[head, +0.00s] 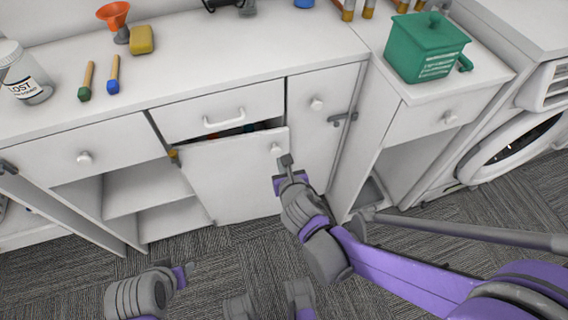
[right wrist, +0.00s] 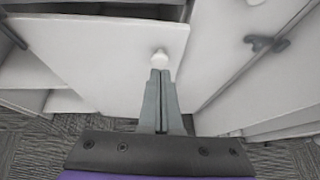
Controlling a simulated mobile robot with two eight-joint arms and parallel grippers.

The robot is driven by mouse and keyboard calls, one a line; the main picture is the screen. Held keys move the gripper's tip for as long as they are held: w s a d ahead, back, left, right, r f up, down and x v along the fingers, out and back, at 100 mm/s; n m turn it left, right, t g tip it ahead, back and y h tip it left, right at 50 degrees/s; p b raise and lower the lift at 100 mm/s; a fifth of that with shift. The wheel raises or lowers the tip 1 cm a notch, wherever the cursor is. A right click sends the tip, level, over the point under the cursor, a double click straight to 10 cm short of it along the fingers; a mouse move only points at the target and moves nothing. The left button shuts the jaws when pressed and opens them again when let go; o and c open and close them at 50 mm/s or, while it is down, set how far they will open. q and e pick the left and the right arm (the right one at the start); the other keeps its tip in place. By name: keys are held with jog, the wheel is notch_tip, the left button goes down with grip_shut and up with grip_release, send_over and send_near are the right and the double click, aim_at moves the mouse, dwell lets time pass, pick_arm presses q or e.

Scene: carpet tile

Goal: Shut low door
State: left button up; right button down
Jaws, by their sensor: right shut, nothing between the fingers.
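The low door (head: 232,175) is a white panel with a round knob (head: 276,148), under the drawer in the middle of the white cabinet. It stands slightly ajar, with a dark gap along its top edge showing small coloured items inside. My right gripper (head: 286,161) is shut and empty, its tips just in front of the door near the knob. In the right wrist view the closed fingers (right wrist: 160,75) point at the knob (right wrist: 159,57); I cannot tell whether they touch it. My left gripper (head: 188,268) is low at the bottom left, away from the door, its fingers unclear.
Open shelves (head: 150,195) lie left of the door. A tall closed door (head: 318,125) with a knob is to its right. A green box (head: 425,48), a jar (head: 24,75) and a yellow sponge (head: 141,40) stand on the counter. A washing machine (head: 515,145) is at far right.

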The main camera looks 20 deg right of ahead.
aim_at(274, 139)
jog(key=b+x, duration=0.1)
jog(key=x, duration=0.5)
jog(key=shift+f, duration=0.15)
jog(key=shift+w+d+b, duration=0.2)
jog(key=shift+w+b, duration=0.1)
jog(key=shift+w, duration=1.65)
pick_arm(q)
notch_tip(274, 139, down, 2)
jog(key=shift+w+f, duration=0.15)
jog(key=shift+f, duration=0.1)
